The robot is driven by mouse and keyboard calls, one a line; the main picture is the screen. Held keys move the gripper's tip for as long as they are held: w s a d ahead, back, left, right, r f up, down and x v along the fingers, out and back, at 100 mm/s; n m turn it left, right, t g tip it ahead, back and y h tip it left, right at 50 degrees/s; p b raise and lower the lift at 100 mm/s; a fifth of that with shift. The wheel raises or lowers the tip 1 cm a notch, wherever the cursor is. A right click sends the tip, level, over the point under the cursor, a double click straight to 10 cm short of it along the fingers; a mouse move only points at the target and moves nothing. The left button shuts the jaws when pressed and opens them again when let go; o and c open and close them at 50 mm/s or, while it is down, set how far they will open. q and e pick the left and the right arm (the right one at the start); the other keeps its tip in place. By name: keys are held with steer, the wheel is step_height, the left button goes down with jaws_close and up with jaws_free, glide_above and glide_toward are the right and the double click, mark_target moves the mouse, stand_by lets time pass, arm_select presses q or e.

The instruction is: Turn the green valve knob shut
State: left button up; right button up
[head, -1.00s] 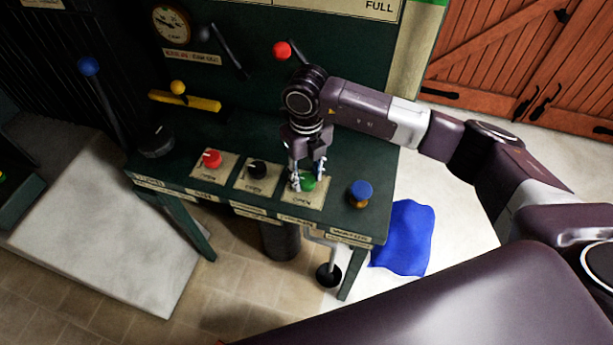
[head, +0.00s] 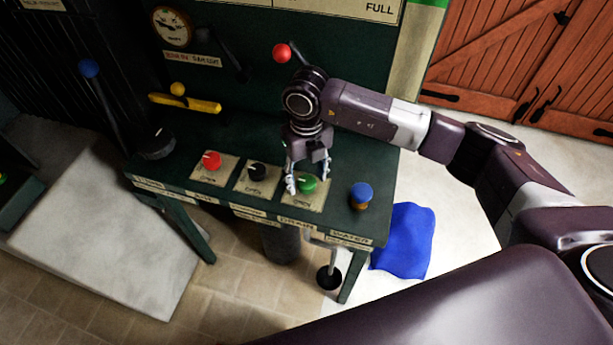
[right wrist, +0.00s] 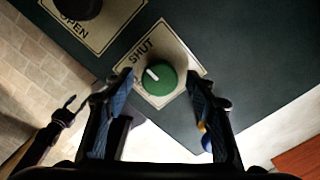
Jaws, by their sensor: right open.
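The green valve knob (head: 307,184) sits on a tan label plate (head: 318,201) on the dark green bench. In the right wrist view the knob (right wrist: 160,80) has a white mark pointing to the upper left, toward the side lettered SHUT. My right gripper (head: 308,179) points down over the knob. Its fingers (right wrist: 160,92) are spread open on either side of the knob, with a gap on each side, and hold nothing. Some of the plate's lettering is hidden by a finger. My left gripper is not in view.
Left of the green knob are a black knob (head: 257,170) and a red knob (head: 212,160) on similar plates. A blue knob (head: 361,193) stands close on the right. A red-balled lever (head: 282,53) rises behind my right wrist. A blue cloth-like sheet (head: 404,240) lies on the floor.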

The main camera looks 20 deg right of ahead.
mark_target(307, 182)
steer(key=shift+r, duration=0.1)
step_height(307, 182, up, 12)
stand_by(0.5)
steer(key=shift+s, duration=0.1)
stand_by(0.4)
